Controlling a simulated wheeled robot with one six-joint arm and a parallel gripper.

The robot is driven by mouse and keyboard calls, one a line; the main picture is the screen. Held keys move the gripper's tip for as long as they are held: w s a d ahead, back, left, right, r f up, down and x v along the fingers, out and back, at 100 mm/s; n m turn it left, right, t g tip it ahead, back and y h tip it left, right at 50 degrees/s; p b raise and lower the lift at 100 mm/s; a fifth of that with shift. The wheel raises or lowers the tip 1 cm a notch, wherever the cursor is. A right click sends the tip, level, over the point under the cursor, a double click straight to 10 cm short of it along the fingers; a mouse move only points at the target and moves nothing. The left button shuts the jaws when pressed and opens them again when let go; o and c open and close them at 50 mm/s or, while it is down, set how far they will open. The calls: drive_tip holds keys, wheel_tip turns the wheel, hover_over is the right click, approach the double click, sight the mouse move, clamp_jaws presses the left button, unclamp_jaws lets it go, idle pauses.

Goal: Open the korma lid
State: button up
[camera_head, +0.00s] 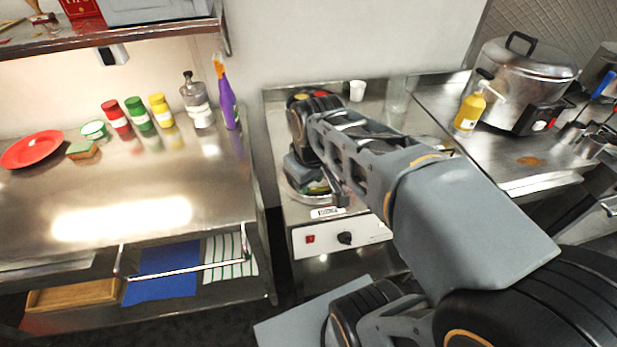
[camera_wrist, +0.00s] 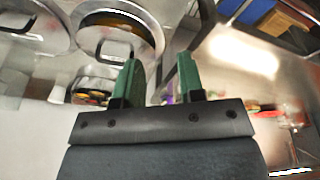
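My gripper (camera_wrist: 158,62) is open in the wrist view, its two green fingers apart with nothing seen held between them. In that view, a round lid (camera_wrist: 28,35) with a handle is at the upper left. Beside it is another round vessel or lid (camera_wrist: 108,20) with a brown area and a handle. I cannot tell which lid is the korma's. In the head view my arm covers most of the counter unit (camera_head: 275,130); a metal rim with greenish contents (camera_head: 318,187) shows beside my wrist.
A steel table (camera_head: 60,200) with red, green and yellow jars and bottles stands at left. A big lidded pot (camera_head: 525,72) and yellow bottle (camera_head: 468,112) are at right. A white cup (camera_head: 357,91) stands behind my arm. The left table's middle is clear.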

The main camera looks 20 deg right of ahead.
idle(0.3)
drive_tip(key=w+d+r+m+g, duration=0.1)
drive_tip(key=w+d+r+m, duration=0.2)
drive_tip(key=m, duration=0.5)
drive_tip(key=w+d+r+m+g+p, duration=0.1)
drive_tip(key=w+d+m, duration=0.3)
drive_tip(key=w+m, duration=0.3)
drive_tip(key=w+d+r+m+g, duration=0.1)
drive_tip(key=w+d+m, duration=0.2)
drive_tip(key=m, duration=0.6)
wheel_tip(320, 180, down, 13)
drive_tip(key=shift+f, duration=0.15)
clamp_jaws()
